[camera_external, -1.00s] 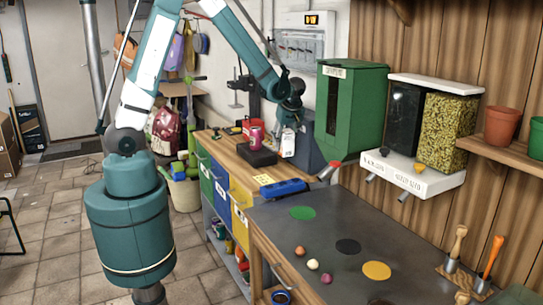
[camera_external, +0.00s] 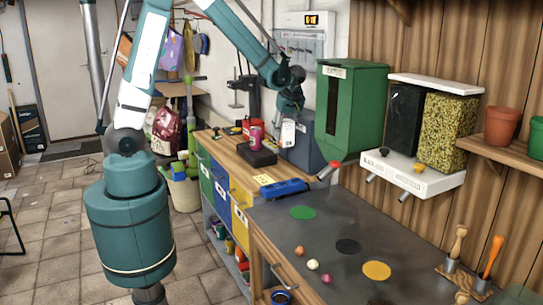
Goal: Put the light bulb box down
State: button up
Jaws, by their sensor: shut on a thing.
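The light bulb box (camera_external: 288,133) is a small, upright white box with dark print. It is held above the back of the wooden workbench, in front of a dark grey-blue box. My gripper (camera_external: 290,117) is shut on its top end. The fingers are small and partly hidden in this view. I cannot tell whether the box's bottom touches anything.
A blue tray (camera_external: 284,188) lies in front. A green dispenser (camera_external: 351,112) rises at the right. The grey tabletop (camera_external: 325,230) has coloured discs and several small balls.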

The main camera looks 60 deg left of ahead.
jog(key=r, duration=0.6)
jog(key=shift+a+r, duration=0.2)
jog(key=shift+r, duration=0.1)
jog(key=s+a, duration=0.3)
jog(key=a, duration=1.2)
jog(key=s+a+n, duration=0.1)
jog(key=s+a, duration=0.3)
jog(key=a, duration=1.1)
jog(key=s+a, duration=0.3)
jog(key=a, duration=1.2)
notch_tip(320, 180, down, 11)
jog(key=shift+s+a+g, duration=0.15)
jog(key=shift+a+g, duration=0.15)
jog(key=shift+f, duration=0.15)
jog(key=shift+f, duration=2.85)
jog(key=shift+f, duration=0.15)
jog(key=shift+f+p, duration=0.35)
jog(key=shift+f, duration=1.6)
